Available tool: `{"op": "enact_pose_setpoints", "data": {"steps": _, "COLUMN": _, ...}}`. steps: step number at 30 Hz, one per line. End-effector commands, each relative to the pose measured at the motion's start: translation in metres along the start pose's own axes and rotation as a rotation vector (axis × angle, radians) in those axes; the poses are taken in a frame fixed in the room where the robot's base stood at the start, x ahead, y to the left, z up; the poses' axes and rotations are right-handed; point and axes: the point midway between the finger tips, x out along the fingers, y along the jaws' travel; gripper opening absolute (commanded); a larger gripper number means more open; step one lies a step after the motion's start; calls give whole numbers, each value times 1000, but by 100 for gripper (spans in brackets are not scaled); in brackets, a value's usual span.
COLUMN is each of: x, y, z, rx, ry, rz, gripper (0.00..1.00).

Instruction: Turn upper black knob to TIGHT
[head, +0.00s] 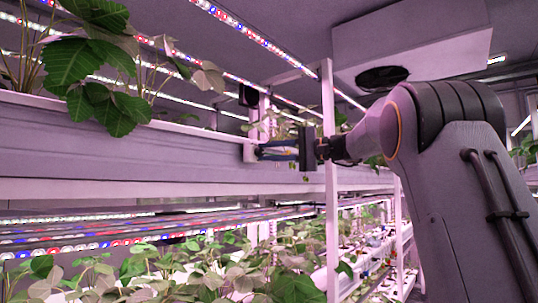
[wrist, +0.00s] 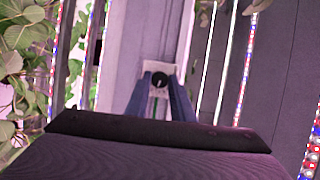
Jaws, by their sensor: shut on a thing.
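The black knob (wrist: 159,79) sits on a small pale plate (wrist: 158,68) in the wrist view. A faint light mark shows on its face; its label and exact setting are too small to read. My gripper's blue fingers (wrist: 160,88) reach to the knob from both sides and are shut on it. In the head view my gripper (head: 260,151) points left, its fingertips at a small pale box (head: 249,150) on the side of the long grey trough. The knob is hidden there by the fingers. A second knob cannot be made out.
The long trough (head: 110,157) holds leafy plants (head: 95,70) above. A white upright post (head: 330,150) stands close to my arm. LED strips (head: 120,241) and more plants (head: 200,275) lie below. Leaves (wrist: 20,60) show at the left of the wrist view.

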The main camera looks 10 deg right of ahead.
Motion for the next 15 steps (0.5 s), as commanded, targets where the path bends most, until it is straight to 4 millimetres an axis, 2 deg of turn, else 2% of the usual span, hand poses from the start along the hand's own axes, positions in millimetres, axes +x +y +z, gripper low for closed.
{"op": "enact_pose_setpoints", "data": {"steps": 15, "x": 0, "y": 0, "z": -1, "rx": 114, "ry": 3, "rz": -50, "gripper": 0}}
